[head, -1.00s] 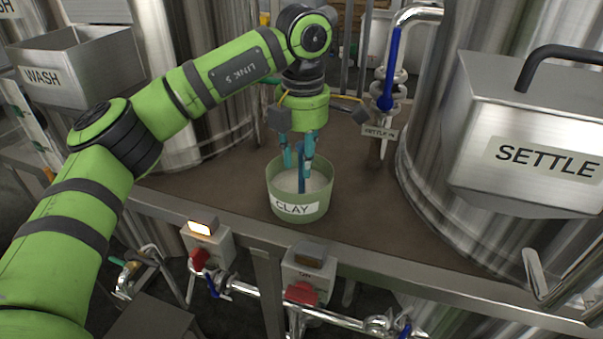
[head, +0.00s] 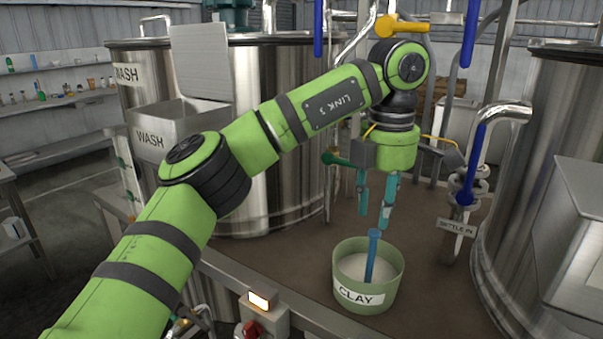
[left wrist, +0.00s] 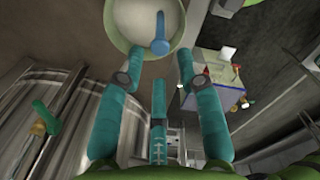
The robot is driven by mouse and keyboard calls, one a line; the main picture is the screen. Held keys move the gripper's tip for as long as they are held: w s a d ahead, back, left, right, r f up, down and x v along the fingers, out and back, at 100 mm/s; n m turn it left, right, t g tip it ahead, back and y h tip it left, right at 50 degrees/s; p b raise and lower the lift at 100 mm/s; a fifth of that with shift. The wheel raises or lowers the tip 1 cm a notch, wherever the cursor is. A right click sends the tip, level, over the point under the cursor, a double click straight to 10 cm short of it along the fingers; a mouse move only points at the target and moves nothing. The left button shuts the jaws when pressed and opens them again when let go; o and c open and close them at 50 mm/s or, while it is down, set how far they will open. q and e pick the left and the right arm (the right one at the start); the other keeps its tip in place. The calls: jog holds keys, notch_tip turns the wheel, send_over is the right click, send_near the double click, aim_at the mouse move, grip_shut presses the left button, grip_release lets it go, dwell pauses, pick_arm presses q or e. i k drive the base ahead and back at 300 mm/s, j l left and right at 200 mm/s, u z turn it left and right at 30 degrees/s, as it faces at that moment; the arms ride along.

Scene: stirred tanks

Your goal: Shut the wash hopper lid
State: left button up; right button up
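The wash hopper (head: 165,137) is a steel box labelled WASH on the front of the wash tank at the left of the head view. Its lid (head: 203,72) is a flat steel panel standing up at the back, so the hopper is open. My left gripper (head: 375,212) points down above the clay tub (head: 368,295), well right of the hopper. In the left wrist view its fingers (left wrist: 155,65) are spread with nothing between them. A blue-handled tool (head: 373,255) stands in the tub's pale clay, just below the fingertips. My right gripper is out of view.
My left arm crosses in front of the wash tank (head: 265,130), near the hopper's right side. A settle tank (head: 530,130) with a hopper stands at the right. Shelves are at the far left.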

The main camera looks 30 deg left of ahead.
aim_at(201, 54)
jog(key=k+l, duration=0.25)
jog(key=k, duration=0.2)
jog(key=k+l, duration=0.3)
jog(key=k, duration=0.2)
